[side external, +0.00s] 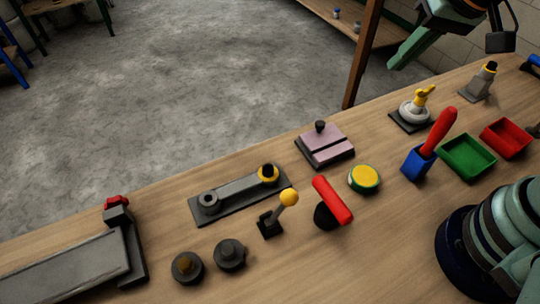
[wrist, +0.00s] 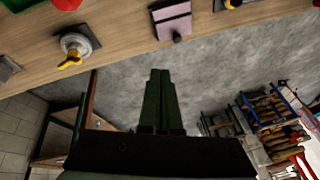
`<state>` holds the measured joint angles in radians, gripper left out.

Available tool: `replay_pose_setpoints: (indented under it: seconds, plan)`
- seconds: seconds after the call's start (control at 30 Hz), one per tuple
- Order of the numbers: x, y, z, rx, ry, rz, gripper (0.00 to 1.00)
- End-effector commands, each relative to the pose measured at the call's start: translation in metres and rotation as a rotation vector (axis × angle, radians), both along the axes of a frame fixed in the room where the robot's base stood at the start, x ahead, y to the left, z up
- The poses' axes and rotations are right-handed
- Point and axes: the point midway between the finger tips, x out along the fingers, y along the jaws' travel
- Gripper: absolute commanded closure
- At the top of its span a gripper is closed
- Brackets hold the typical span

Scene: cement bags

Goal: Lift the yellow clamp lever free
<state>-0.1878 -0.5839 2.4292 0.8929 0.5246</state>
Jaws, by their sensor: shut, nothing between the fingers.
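The yellow clamp lever (side external: 421,95) sits on a pale round base (side external: 414,113) on a dark square plate, towards the right of the bench in the side external view. In the wrist view the lever (wrist: 70,60) is at upper left, on its pale base (wrist: 75,43). My gripper (side external: 394,64) is at the top right of the side external view, raised above the bench and apart from the lever. In the wrist view its two fingers (wrist: 160,72) are together and empty, with floor behind them.
Near the lever are a grey block (side external: 478,84) with a yellow-black top, a blue holder (side external: 416,163) with a red handle, and a green tray (side external: 467,158). A pink block (side external: 325,143) with a dark knob lies to the left. A wooden post (side external: 362,55) stands behind the bench.

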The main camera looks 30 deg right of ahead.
Motion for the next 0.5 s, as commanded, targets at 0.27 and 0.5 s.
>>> replay_pose_setpoints:
  seconds: [0.27,0.5]
  plan:
    - [-0.005,0.076,-0.023,0.173,0.167,-0.361,1.00]
    - [-0.024,0.138,-0.047,0.246,0.293,-0.706,1.00]
